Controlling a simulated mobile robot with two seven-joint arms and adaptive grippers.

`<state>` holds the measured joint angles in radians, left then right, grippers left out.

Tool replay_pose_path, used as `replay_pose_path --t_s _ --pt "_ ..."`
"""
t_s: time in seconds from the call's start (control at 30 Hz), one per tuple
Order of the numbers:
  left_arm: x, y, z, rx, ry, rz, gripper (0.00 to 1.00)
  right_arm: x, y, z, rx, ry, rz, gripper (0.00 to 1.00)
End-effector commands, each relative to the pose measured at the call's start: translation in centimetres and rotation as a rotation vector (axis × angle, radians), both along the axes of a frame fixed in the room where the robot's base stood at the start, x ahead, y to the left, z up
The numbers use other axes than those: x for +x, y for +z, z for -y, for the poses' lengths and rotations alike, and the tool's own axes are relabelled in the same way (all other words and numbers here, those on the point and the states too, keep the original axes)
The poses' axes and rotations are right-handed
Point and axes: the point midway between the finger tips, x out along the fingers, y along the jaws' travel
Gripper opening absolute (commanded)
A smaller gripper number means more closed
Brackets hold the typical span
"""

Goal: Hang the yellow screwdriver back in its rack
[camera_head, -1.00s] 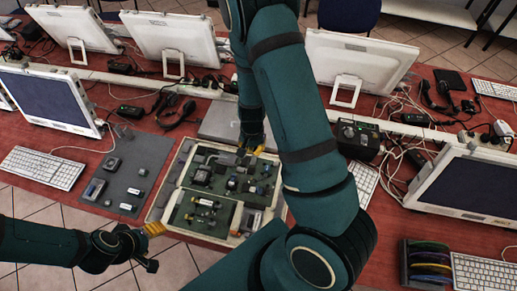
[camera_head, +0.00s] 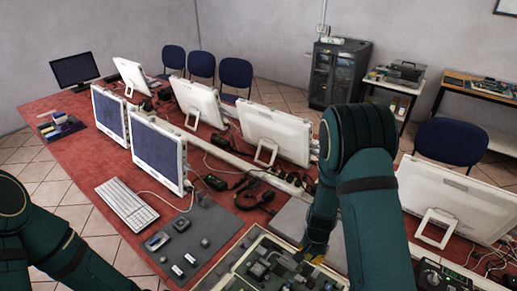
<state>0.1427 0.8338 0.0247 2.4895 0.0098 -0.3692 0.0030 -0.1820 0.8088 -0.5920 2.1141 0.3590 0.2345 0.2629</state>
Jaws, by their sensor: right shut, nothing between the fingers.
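I cannot make out the yellow screwdriver for certain in the head view. A small dark stand with coloured pieces (camera_head: 62,124) is on the far left end of the red table; it is too small to tell whether it is the rack. My right gripper (camera_head: 314,254) points down over the open case of green boards (camera_head: 247,253) at the bottom middle. It is shut and empty, with a yellow patch at its fingers. My left arm comes in at the lower left, and its gripper is outside the picture.
A grey mat (camera_head: 203,238) with small parts lies left of the case, beside a white keyboard (camera_head: 126,204). Several monitors and loose cables line the red table (camera_head: 60,103). A dark cabinet (camera_head: 338,73) and side tables stand at the back right.

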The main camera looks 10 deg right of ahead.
Motion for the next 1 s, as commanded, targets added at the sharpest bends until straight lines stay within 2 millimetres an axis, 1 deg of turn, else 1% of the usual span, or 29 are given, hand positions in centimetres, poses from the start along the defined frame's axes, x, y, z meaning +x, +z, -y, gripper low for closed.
replay_pose_path --t_s 0.13,0.27,0.5,0.6,0.7,0.83,1.0 --pt "0.0 0.4 -0.2 -0.009 -0.006 0.000 0.61 0.0 0.0 -0.1 0.001 0.004 0.001 0.00" --pt "-0.2 -2.0 -0.1 -0.007 -0.008 -0.003 0.61 0.4 -0.7 -1.7 0.010 0.121 0.005 0.00" --pt "-0.3 -7.3 0.1 -0.002 -0.009 -0.009 0.61 0.5 -1.6 -5.9 0.021 0.458 0.008 0.00" --pt "-0.4 -9.1 0.2 0.001 -0.009 -0.012 0.61 0.4 -1.7 -7.4 0.017 0.590 0.007 0.00" --pt "-0.5 -10.5 0.2 0.003 -0.010 -0.014 0.61 0.1 -1.8 -8.4 0.012 0.698 0.005 0.00" --pt "-0.6 -11.6 0.3 0.003 -0.010 -0.016 0.61 -0.1 -1.8 -9.3 0.005 0.793 0.003 0.00" --pt "-0.6 -12.0 0.3 0.004 -0.010 -0.016 0.61 -0.3 -1.6 -9.8 -0.001 0.845 0.001 0.00"
